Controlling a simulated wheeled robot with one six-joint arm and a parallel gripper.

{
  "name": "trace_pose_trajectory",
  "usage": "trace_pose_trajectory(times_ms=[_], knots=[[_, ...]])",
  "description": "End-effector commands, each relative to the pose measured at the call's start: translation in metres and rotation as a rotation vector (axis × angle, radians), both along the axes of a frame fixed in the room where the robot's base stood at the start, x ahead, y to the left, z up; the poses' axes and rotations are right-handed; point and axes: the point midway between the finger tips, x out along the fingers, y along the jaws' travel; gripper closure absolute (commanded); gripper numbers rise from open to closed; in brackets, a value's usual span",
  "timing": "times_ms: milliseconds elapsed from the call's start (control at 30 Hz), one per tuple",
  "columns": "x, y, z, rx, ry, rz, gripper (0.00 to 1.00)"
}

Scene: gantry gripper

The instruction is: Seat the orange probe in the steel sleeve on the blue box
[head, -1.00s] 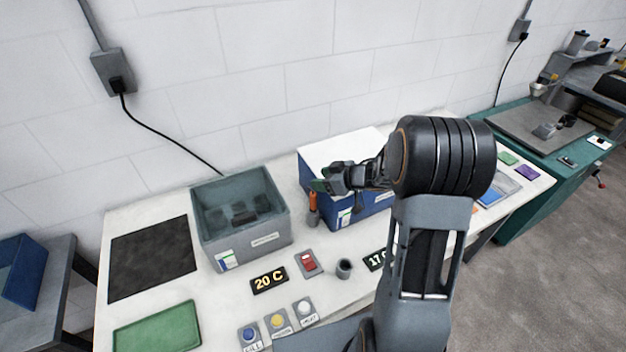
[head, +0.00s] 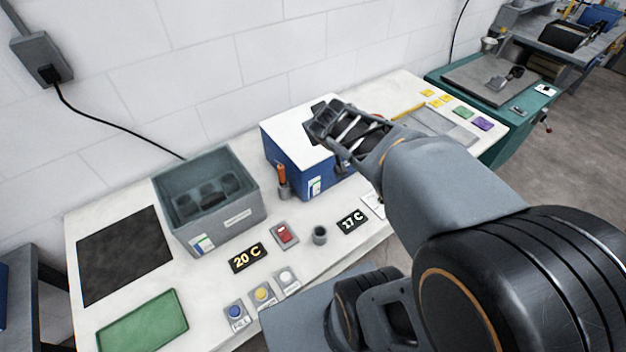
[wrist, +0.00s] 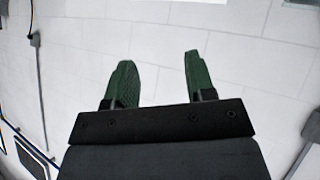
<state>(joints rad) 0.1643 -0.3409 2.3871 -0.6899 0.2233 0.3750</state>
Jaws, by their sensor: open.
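The orange probe (head: 281,173) stands upright at the left front corner of the blue box (head: 288,166). Its lower end is inside a short grey steel sleeve (head: 284,190); how deep it sits, I cannot tell. The blue box has a white top, partly hidden by my gripper. My gripper (head: 322,116) is over the box top, up and to the right of the probe and apart from it. In the wrist view its green fingers (wrist: 159,66) are spread, with only white wall between and beyond them.
A grey open bin (head: 238,222) stands left of the box. In front are a 20 C display (head: 248,258), a red switch (head: 284,235), a small grey cup (head: 320,235) and a 17 C display (head: 351,221). A green tray (head: 143,320) lies at front left.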

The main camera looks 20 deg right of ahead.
Motion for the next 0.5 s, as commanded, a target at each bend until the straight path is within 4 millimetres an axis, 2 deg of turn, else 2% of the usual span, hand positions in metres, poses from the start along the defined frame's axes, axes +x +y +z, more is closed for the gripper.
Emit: trace_pose_trajectory(times_ms=[33, 100, 200, 300, 400, 500], knots=[[-0.021, 0.012, 0.000, 0.041, 0.056, -0.033, 0.50], [-0.050, 0.027, -0.006, 0.108, 0.151, -0.063, 0.50], [-0.085, 0.052, -0.015, 0.200, 0.275, -0.061, 0.50], [-0.111, 0.072, -0.020, 0.272, 0.370, -0.036, 0.50], [-0.127, 0.085, -0.023, 0.316, 0.428, -0.010, 0.50], [-0.134, 0.087, -0.024, 0.339, 0.457, 0.001, 0.50]])
